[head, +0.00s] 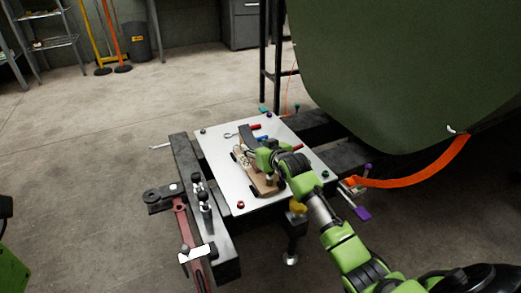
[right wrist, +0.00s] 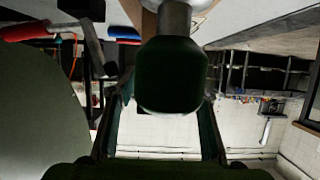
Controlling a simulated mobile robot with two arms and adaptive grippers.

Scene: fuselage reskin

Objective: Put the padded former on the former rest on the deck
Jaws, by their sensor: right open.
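On the white deck plate (head: 222,152) lies a pale wooden piece with dark ends (head: 262,183); it may be the padded former, but I cannot tell for sure. A grey block (head: 243,137) is at its far end. I cannot pick out the former rest. My right gripper (head: 268,157) is over the wooden piece and hides part of it. In the right wrist view the right gripper (right wrist: 166,98) is open, its fingers on either side of a dark green rounded knob (right wrist: 172,75) on a grey neck. Contact cannot be told. My left gripper is not in view.
A dark rail with upright black pins (head: 203,205) and a red-handled clamp (head: 186,230) line the deck's left side. A large green fuselage panel (head: 385,75) with an orange strap (head: 425,175) stands on the right. Small coloured knobs and tools sit around the plate. Floor at left is clear.

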